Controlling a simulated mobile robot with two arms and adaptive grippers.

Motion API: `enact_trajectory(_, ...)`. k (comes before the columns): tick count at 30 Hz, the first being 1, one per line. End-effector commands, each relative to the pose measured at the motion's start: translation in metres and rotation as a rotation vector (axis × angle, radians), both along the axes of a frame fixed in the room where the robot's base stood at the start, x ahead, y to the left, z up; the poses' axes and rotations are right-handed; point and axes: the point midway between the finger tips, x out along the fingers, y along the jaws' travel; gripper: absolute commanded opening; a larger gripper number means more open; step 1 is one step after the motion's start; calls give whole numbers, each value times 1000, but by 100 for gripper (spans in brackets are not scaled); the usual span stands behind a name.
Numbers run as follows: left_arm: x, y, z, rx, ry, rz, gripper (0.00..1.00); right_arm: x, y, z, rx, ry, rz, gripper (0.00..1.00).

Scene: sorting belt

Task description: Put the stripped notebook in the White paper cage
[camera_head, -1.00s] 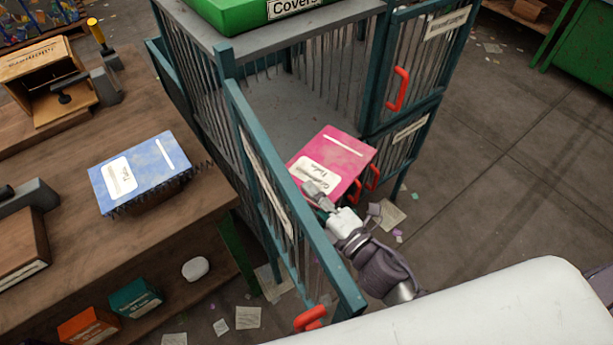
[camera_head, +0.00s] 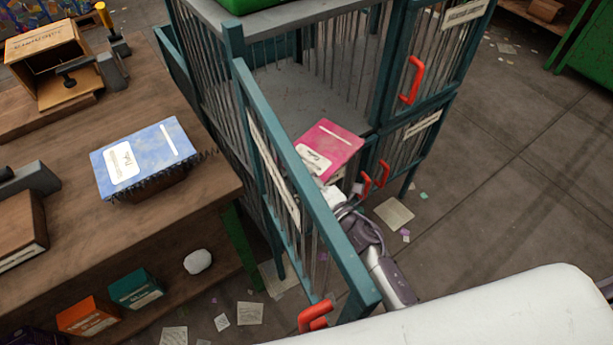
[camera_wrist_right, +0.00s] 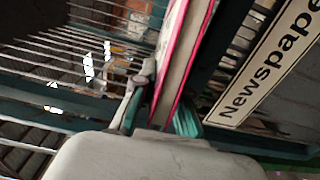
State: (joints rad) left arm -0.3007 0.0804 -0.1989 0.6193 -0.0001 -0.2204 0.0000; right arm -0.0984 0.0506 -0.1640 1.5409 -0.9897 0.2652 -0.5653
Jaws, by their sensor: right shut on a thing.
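A pink notebook (camera_head: 331,143) with a white label is held in my right gripper (camera_head: 328,181); no spiral shows on its visible edges. In the right wrist view the notebook (camera_wrist_right: 181,62) stands edge-on between the gripper's fingers (camera_wrist_right: 160,105). The notebook is at the mouth of the teal-framed cage (camera_head: 290,108), just inside or over its front edge; I cannot tell if it touches the floor. The cage door (camera_head: 300,190) is swung open to the left of my right arm, its label too oblique to read. My left gripper is out of view.
A blue notebook (camera_head: 150,150) with a ragged dark edge lies on the wooden bench (camera_head: 75,185) at left. Closed cage doors with red handles (camera_head: 412,80) stand right of the opening. A "Newspape..." label (camera_wrist_right: 268,62) is close to the gripper. Papers litter the floor.

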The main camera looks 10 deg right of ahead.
Motion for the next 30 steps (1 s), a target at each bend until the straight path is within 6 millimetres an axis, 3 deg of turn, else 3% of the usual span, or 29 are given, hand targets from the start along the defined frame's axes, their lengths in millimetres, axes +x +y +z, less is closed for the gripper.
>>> enact_trajectory(8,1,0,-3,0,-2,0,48,0,0,-2,-1,-2,0,0)
enact_trajectory(9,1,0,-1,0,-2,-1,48,0,0,-1,-1,0,0,20)
enact_trajectory(10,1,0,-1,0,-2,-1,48,0,0,-1,-1,0,0,24)
enact_trajectory(21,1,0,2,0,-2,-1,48,-2,-1,2,0,1,0,24)
enact_trajectory(26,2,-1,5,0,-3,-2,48,-24,-10,1,-2,3,-1,24)
enact_trajectory(30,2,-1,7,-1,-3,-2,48,-53,-22,0,-2,5,-1,24)
